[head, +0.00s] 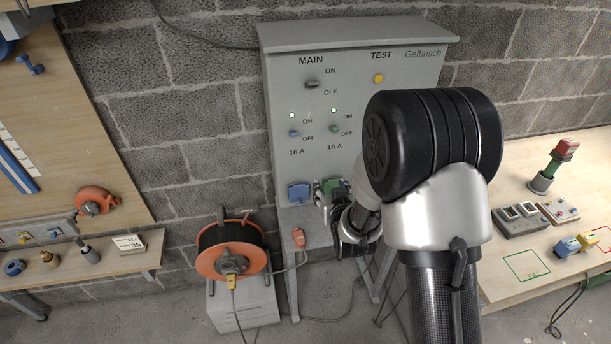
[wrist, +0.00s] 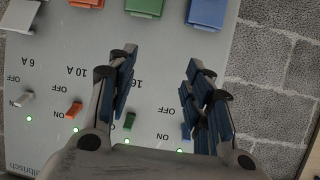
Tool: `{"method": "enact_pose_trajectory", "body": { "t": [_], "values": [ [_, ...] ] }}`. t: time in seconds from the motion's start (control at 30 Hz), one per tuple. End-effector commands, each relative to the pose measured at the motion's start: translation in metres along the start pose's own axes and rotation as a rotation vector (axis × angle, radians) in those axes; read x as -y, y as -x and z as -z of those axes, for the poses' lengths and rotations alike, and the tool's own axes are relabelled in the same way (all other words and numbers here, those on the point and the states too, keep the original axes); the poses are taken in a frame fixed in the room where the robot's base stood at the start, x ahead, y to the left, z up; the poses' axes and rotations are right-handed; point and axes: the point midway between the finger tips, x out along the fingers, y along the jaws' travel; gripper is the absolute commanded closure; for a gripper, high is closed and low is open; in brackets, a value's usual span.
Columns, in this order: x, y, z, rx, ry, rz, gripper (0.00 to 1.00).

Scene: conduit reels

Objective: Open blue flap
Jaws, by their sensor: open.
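The blue flap (head: 298,192) sits at the lower left of the grey panel (head: 284,159) and looks shut over its socket. It also shows at the top right of the wrist view (wrist: 207,12), partly cut off by the frame edge. My gripper (head: 333,194) is open and empty in front of the panel, to the right of the blue flap. In the wrist view my gripper (wrist: 160,66) has its fingers spread, apart from the flaps. The green flap (wrist: 145,7) is beside the blue one; in the head view my gripper partly hides it.
The wrist view also shows an orange flap (wrist: 87,3) and a grey flap (wrist: 19,15). An orange cable reel (head: 210,263) stands on a light box left of the panel's legs. A bench (head: 510,292) is at right.

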Motion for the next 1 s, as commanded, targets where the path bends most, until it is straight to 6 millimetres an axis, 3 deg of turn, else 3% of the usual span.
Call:
{"method": "enact_pose_trajectory", "body": {
  "t": [0.03, 0.2, 0.4, 0.5, 0.63, 0.77, 1.0],
  "values": [
    [0.007, -0.012, -0.024, -0.025, 0.006, 0.011, 0.53],
    [0.027, -0.03, -0.084, -0.169, 0.02, 0.044, 0.53],
    [0.043, -0.015, -0.148, -0.318, 0.032, 0.079, 0.53],
    [0.047, -0.003, -0.169, -0.37, 0.035, 0.091, 0.53],
    [0.049, 0.008, -0.182, -0.413, 0.037, 0.1, 0.53],
    [0.051, 0.006, -0.183, -0.428, 0.037, 0.103, 0.53],
    [0.055, -0.032, -0.166, -0.433, 0.036, 0.103, 0.53]
  ]
}}
